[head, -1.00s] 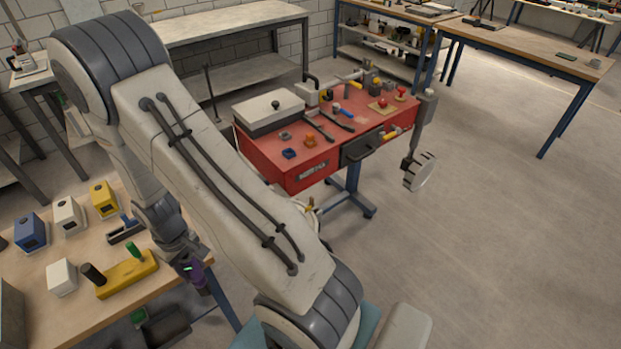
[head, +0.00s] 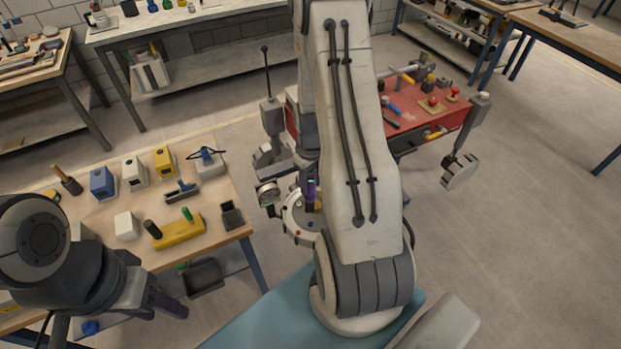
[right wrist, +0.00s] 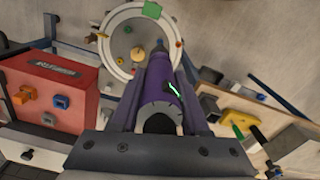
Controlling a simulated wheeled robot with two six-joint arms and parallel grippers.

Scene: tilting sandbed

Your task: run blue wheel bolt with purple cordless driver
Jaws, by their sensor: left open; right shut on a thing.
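The purple cordless driver (right wrist: 163,95) is held in my right gripper (right wrist: 160,110), which is shut on it. In the head view the driver (head: 308,184) is over the white round wheel (head: 291,219), partly hidden by my arm. In the right wrist view its nose points at the wheel (right wrist: 104,48), overlapping its lower right part; I cannot tell if it touches. A small blue spot, perhaps the blue wheel bolt (head: 311,224), shows on the wheel, with a red one beside it. My left gripper (head: 168,303) is open at the lower left, its fingertips hard to make out.
A wooden table (head: 220,180) at left carries blue, white and yellow boxes and a yellow block (head: 180,230) with upright handles. A red workbench (head: 450,115) with tools stands behind the wheel. A grey gauge (head: 268,192) is close to the driver. Open floor lies to the right.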

